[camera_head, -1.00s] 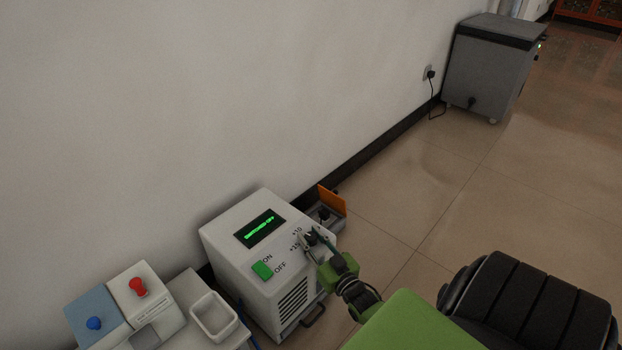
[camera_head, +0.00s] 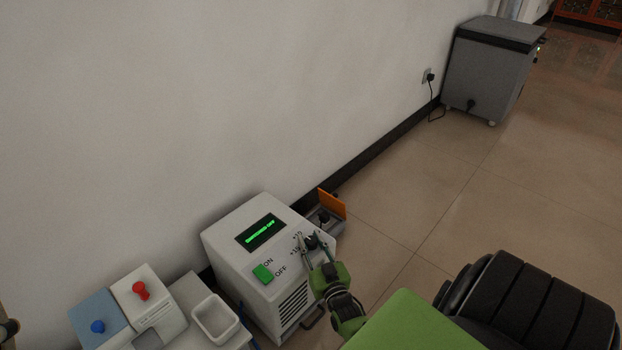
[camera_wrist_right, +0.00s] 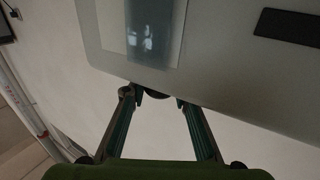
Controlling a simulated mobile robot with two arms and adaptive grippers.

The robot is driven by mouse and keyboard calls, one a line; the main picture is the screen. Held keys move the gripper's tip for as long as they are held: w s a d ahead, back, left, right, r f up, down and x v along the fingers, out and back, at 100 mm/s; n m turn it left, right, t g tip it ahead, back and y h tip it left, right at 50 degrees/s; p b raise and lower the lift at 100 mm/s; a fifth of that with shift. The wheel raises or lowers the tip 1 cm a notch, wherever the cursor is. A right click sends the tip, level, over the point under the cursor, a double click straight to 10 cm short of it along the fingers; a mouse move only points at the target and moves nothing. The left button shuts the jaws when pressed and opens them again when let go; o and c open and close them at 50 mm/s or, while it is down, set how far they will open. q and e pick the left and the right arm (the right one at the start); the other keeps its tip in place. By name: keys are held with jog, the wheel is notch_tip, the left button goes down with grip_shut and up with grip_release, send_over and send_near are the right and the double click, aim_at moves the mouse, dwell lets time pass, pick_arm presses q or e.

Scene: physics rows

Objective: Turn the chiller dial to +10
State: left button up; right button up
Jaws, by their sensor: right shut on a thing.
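The chiller (camera_head: 225,240) is a white box against the wall with a lit green display (camera_head: 260,234) and a green ON/OFF switch (camera_head: 262,273). Its dark dial (camera_head: 312,242) is at the right of the top panel, beside printed "+10" and "+15" marks partly covered by my fingers. My right gripper (camera_head: 313,244) is shut on the dial, with one finger on each side. In the right wrist view, the fingers straddle the dark dial (camera_wrist_right: 158,94); its pointer is hidden. My left gripper is not recognisable in view.
Left of the chiller are a white tray (camera_head: 227,338), a red-knobbed unit (camera_head: 155,295) and a blue-knobbed unit (camera_head: 90,308). An orange panel (camera_head: 332,203) stands just behind the chiller. A grey cabinet (camera_head: 485,75) stands far back.

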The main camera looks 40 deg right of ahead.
jog(key=o, duration=1.1)
jog(key=v, duration=1.2)
